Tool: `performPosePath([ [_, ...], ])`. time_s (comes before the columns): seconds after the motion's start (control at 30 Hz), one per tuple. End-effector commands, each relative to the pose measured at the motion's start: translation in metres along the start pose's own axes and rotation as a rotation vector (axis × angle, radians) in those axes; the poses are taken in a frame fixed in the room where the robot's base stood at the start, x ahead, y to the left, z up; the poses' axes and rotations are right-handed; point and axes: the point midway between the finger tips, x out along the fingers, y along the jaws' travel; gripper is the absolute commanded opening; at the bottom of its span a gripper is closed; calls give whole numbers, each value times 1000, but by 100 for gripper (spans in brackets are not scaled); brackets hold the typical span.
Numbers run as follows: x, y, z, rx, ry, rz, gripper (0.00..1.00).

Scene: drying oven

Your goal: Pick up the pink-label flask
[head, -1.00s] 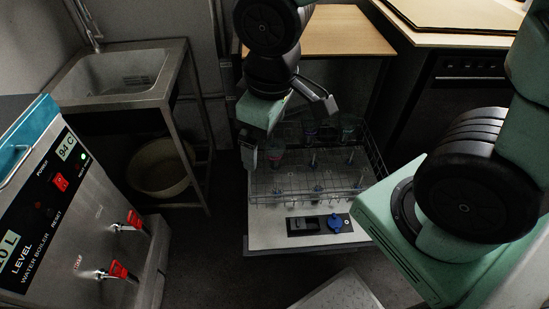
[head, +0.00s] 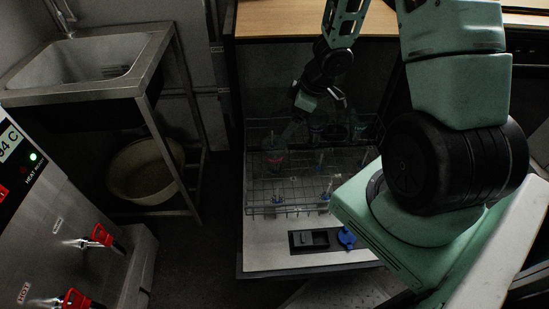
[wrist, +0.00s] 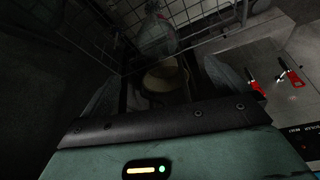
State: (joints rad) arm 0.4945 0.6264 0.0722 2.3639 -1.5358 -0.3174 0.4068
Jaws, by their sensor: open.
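A clear flask with a reddish-pink label (head: 274,157) stands in the left part of the wire dishwasher rack (head: 262,211). In the wrist view a clear flask with a faint reddish band (wrist: 157,38) shows at the top, beyond the fingers; it looks like the same one. My gripper (head: 322,108) is over the back of the rack, to the right of the pink-label flask and apart from it. In the wrist view its fingers (wrist: 163,88) are spread with nothing held between them. The arm and dim light partly hide the back of the rack.
Other dark flasks (head: 358,130) stand at the back right of the rack, close to my gripper. Rack wires and pegs surround the glassware. A wooden counter (head: 270,22) lies above. A sink (head: 85,60), a basin (head: 145,170) and a water boiler (head: 55,215) are at left.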

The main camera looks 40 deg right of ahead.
Motion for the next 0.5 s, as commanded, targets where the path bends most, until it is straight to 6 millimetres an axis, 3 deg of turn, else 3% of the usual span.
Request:
performPosePath([
  [0.03,18,0,3,-1,0,-1,100],
  [0.2,50,0,3,-1,-1,-1,100],
  [0.5,85,0,1,-1,-1,1,100],
])
